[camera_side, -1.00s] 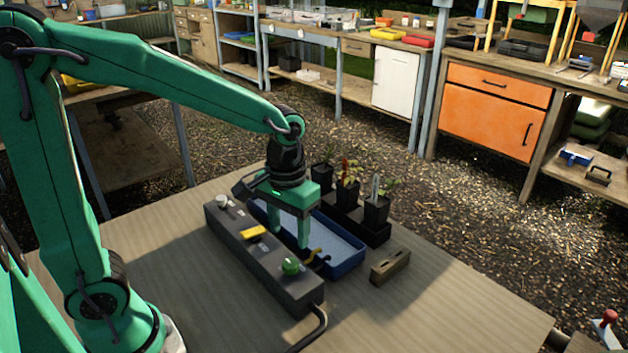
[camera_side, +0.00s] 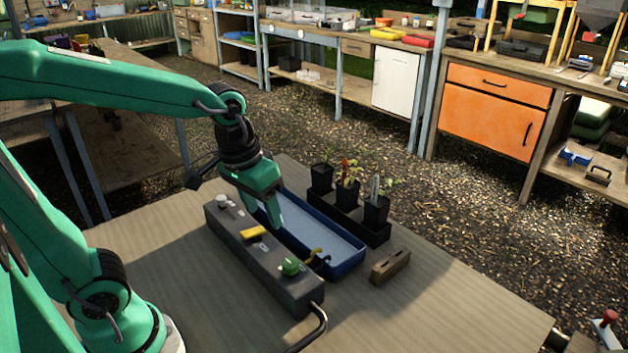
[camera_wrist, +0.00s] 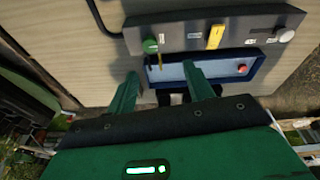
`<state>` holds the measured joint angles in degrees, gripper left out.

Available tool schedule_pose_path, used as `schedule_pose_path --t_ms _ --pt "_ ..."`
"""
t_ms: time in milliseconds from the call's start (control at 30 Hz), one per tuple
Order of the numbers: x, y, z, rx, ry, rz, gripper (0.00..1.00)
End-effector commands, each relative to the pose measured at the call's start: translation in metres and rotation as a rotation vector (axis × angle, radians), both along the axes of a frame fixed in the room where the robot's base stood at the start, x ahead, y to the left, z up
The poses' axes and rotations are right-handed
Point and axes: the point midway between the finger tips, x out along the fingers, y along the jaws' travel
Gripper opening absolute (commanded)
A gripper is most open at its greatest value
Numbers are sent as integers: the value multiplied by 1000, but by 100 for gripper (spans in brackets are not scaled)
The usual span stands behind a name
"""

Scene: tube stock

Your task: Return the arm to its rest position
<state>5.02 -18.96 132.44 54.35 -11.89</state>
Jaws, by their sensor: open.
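My green gripper (camera_side: 276,213) is open and empty in the side view. It hangs tilted above the far-left part of the blue tray (camera_side: 345,268), near the dark control box (camera_side: 267,267). In the wrist view, the two green fingers of my gripper (camera_wrist: 160,88) stand apart with nothing between them. The control box (camera_wrist: 180,35) and the blue tray (camera_wrist: 228,70) lie beyond the fingertips. The box carries a green knob (camera_side: 291,267), a yellow switch (camera_side: 253,233) and a white knob (camera_side: 222,200).
A black holder with several potted plants (camera_side: 376,212) stands behind the tray. A small wooden block (camera_side: 390,266) lies to the right. A red knob (camera_wrist: 241,68) shows at the tray in the wrist view. The bench front (camera_side: 420,320) is clear.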

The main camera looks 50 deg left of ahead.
Motion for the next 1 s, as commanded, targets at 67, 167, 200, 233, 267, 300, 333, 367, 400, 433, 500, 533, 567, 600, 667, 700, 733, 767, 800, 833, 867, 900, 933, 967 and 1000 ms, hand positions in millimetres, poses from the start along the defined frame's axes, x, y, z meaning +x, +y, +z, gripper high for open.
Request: schedule_pose_path --t_ms 67,167,200,233,267,300,333,367,400,433,500,533,567,600,667,700,733,767,800,833,867,900,933,967,1000 --pt "-9 5 8 3 -46 -14 52" --pt "-19 9 16 10 -95 -34 52" --pt "-23 11 18 13 -114 -40 52" --pt "-26 13 20 16 -129 -46 52" --pt "-29 14 22 19 -144 -53 52" --pt "-34 16 24 23 -163 -61 52" --pt "-36 17 26 27 -177 -67 52" --pt "-39 18 27 30 -191 -71 52" --pt "-43 19 28 35 -208 -78 52" --pt "-45 20 30 39 -220 -82 52" --pt "-50 22 31 46 -244 -91 52" --pt "-51 23 32 49 -251 -95 52" --pt "-53 23 33 51 -259 -98 52" --pt "-54 24 33 54 -266 -101 52" --pt "-56 24 33 57 -275 -104 52" --pt "-57 25 34 59 -279 -107 52" --pt "-57 25 34 59 -280 -108 52" --pt "-58 25 34 59 -281 -109 52" --pt "-58 25 34 61 -282 -110 52" --pt "-58 25 34 61 -282 -110 52" --pt "-58 25 34 61 -282 -110 52" --pt "-58 25 34 60 -281 -110 52" --pt "-58 25 34 60 -281 -109 52" --pt "-58 25 34 60 -281 -109 52" --pt "-58 25 34 59 -281 -109 52"
